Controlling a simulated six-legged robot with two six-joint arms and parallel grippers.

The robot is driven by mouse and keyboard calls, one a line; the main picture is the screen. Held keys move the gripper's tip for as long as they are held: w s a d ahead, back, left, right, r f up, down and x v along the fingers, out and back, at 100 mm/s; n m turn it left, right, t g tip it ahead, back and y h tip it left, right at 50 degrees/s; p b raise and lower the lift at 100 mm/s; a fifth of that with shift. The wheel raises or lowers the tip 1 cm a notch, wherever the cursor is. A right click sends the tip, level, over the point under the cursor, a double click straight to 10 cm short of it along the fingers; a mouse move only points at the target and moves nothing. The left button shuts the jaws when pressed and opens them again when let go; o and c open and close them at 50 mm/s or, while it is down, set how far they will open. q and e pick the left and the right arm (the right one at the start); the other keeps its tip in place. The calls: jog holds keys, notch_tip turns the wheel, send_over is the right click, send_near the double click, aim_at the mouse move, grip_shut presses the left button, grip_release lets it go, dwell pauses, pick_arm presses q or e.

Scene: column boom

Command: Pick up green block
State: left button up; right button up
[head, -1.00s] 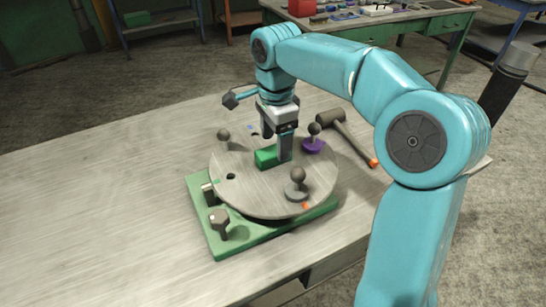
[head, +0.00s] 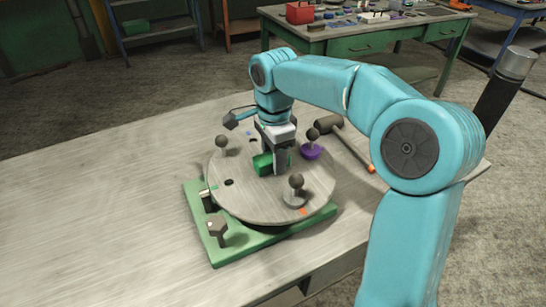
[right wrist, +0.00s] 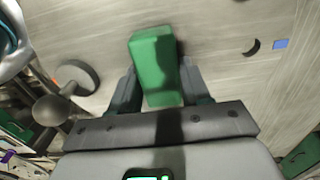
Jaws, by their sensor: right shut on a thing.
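The green block (head: 262,164) is at the middle of the round grey disc, between the fingers of my right gripper (head: 272,166). In the right wrist view the green block (right wrist: 157,68) stands between the two dark fingers, and my right gripper (right wrist: 155,92) is shut on it. In the head view the block looks slightly tilted, and whether it clears the disc is hard to tell. Part of it is hidden behind a finger. My left gripper is not in view.
The table's left side (head: 90,200) is clear. A green workbench (head: 370,40) stands behind.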

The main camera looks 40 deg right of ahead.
notch_tip(320, 180, up, 20)
jog(key=p, duration=0.6)
dwell(0.7)
